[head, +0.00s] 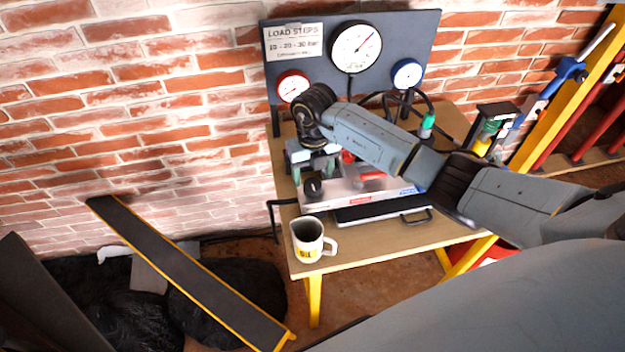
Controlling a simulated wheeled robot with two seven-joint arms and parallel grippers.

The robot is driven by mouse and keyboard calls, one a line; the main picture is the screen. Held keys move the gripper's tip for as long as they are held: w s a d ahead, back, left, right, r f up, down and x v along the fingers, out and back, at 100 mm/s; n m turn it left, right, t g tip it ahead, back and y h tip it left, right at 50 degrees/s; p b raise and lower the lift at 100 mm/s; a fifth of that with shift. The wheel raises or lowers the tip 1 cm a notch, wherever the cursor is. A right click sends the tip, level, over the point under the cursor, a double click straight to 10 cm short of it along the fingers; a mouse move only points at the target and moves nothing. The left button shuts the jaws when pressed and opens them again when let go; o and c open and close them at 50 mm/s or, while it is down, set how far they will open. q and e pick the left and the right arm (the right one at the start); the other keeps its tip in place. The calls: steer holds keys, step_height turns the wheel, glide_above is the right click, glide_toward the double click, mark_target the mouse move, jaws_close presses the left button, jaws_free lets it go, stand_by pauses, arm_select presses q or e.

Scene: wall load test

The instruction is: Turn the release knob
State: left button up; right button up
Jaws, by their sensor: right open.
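A black round knob (313,188), which looks like the release knob, sits at the left end of a grey and white pump unit (345,198) on the wooden table. My right gripper (314,172) comes in from the right and points down over that end of the unit. Its two fingers are apart, one on each side, just above and behind the knob in the picture. I cannot tell whether they touch anything. The gripper and forearm hide part of the unit. My left gripper is not in view.
A mug (308,240) stands at the table's front left corner, near a black tray (382,210) with a handle. A gauge panel (390,42) with several dials stands behind. A brick wall closes the back.

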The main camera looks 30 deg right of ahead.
mark_target(313, 183)
steer(key=shift+f, duration=1.5)
steer(key=c, duration=1)
